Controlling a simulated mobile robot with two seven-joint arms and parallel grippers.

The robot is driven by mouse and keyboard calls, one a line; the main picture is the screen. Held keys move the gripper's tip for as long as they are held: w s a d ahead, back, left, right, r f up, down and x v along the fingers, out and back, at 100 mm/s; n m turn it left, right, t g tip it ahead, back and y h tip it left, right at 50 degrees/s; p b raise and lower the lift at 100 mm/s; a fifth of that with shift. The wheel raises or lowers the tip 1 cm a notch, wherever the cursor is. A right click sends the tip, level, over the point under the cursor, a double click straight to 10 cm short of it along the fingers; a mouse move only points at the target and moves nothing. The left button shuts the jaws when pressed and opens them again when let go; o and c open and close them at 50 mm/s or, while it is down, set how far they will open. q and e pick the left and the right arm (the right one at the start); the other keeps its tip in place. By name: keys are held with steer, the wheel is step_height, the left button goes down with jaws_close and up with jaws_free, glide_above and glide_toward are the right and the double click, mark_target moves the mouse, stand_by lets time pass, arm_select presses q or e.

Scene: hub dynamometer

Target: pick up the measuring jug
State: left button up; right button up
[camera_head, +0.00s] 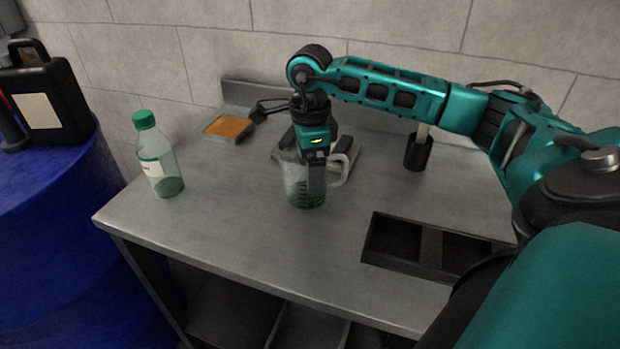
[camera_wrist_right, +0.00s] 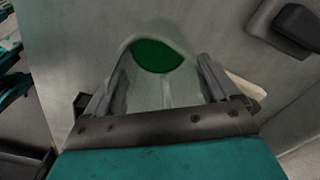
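The measuring jug (camera_head: 303,187) is clear, with green in its lower part and a handle on its right side. It stands upright on the grey workbench. My right gripper (camera_head: 313,180) points down at the jug from above and covers part of it. In the right wrist view my right gripper (camera_wrist_right: 160,75) has one finger on each side of the jug (camera_wrist_right: 158,58), whose green shows between the fingertips. I cannot tell whether the fingers press on its walls. My left gripper is not in view.
A green-capped bottle (camera_head: 160,165) stands at the bench's left. An orange-topped tray (camera_head: 228,127) lies behind it. A black cup (camera_head: 418,152) is at the back right, and a dark divided tray (camera_head: 430,243) at the front right. The bench (camera_head: 235,235) is clear in front of the jug.

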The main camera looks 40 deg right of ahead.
steer(key=c, duration=0.5)
steer(key=shift+r, duration=0.1)
arm_select(q)
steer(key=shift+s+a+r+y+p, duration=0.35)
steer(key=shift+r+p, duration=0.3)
steer(key=shift+p, duration=0.6)
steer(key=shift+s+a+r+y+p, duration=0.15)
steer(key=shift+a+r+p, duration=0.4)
steer(key=shift+p, duration=0.7)
arm_select(e)
steer(key=shift+r, duration=9.8)
